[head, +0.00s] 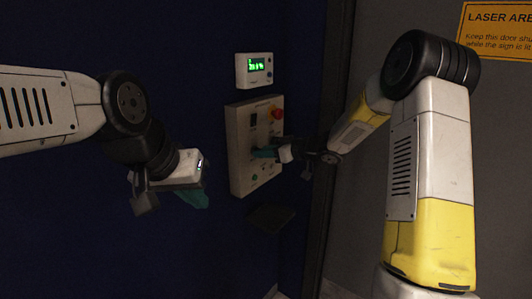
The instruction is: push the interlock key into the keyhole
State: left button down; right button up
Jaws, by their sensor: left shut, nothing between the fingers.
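A light control panel (241,172) is fixed to the dark blue wall, with several controls on its face. My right gripper (262,153) has its teal fingers at the middle of the panel face, and I cannot tell whether they touch it. Its fingers are too small and dark to show whether they are open or hold anything. I cannot make out the interlock key or the keyhole; the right gripper covers part of the panel. My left gripper (199,200) is shut and empty, left of the panel and apart from it.
A red button (277,114) sits at the panel's upper right. A small box with a green display (256,68) is above the panel. A dark ledge (270,217) is below it. A grey door with a yellow laser sign (497,30) is at the right.

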jog(key=v, duration=0.7)
jog(key=shift+d, duration=0.3)
jog(key=shift+s+r, duration=0.15)
jog(key=shift+r, duration=0.05)
jog(key=s+d+r+m+t+h, duration=0.2)
jog(key=s+d+r+m+h, duration=0.1)
jog(key=d+r+h, duration=0.25)
jog(key=s+d+r+m+t+h, duration=0.2)
jog(key=s+d+r+m+h, duration=0.25)
jog(key=d, duration=0.25)
jog(key=s+a+f+m+g, duration=0.1)
jog(key=s+f+g, duration=0.1)
jog(key=s, duration=1.1)
jog(key=s+f+m+g, duration=0.1)
jog(key=s+f+g, duration=0.2)
jog(key=s, duration=1)
jog(key=shift+a+f+m+g, duration=0.2)
jog(key=shift+a+m+g, duration=0.15)
jog(key=shift+g, duration=0.35)
